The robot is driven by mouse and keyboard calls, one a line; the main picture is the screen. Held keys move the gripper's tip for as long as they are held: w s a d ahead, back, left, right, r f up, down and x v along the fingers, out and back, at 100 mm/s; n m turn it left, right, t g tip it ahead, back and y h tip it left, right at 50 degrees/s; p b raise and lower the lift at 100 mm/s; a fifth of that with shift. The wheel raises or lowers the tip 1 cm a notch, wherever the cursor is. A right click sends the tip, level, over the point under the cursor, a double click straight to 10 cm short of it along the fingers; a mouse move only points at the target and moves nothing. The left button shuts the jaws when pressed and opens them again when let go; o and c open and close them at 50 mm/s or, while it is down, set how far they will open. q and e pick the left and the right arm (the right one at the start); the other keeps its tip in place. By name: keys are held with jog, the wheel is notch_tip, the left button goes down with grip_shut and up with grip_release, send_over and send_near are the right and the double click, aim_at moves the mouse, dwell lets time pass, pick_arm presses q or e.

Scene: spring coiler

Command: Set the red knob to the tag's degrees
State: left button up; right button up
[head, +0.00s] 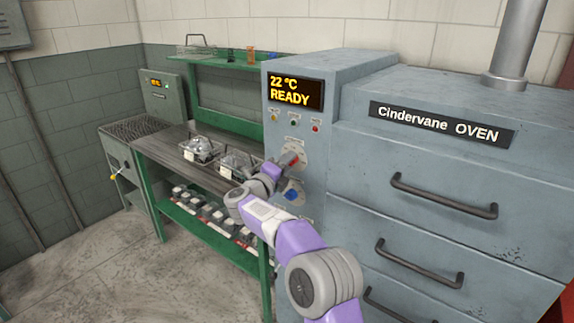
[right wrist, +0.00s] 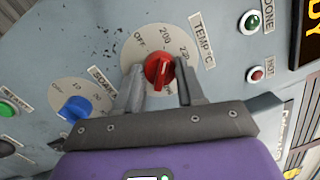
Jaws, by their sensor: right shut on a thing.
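The red knob (head: 293,161) is on the oven's front panel, below the display. In the right wrist view the red knob (right wrist: 159,71) sits on a pale dial marked OFF and 200, beside a "TEMP °C" label; its exact setting is not clear. My right gripper (right wrist: 160,82) has one finger on each side of the knob and is shut on it. In the head view my right gripper (head: 283,166) reaches the panel from below. Small white tags (head: 226,172) are on the wire baskets; their writing is too small to read. My left gripper is not in view.
The oven display (head: 296,93) reads 22 °C READY. A blue knob (head: 292,194) is just below; it also shows in the wrist view (right wrist: 75,108). Small lamps or buttons (head: 293,122) sit above the red knob. The green bench (head: 165,150) holds wire baskets (head: 199,148).

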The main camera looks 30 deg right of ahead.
jog(key=o, duration=1)
jog(key=shift+o, duration=0.2)
jog(key=v, duration=0.7)
jog(key=shift+a, duration=0.3)
jog(key=shift+s, duration=0.15)
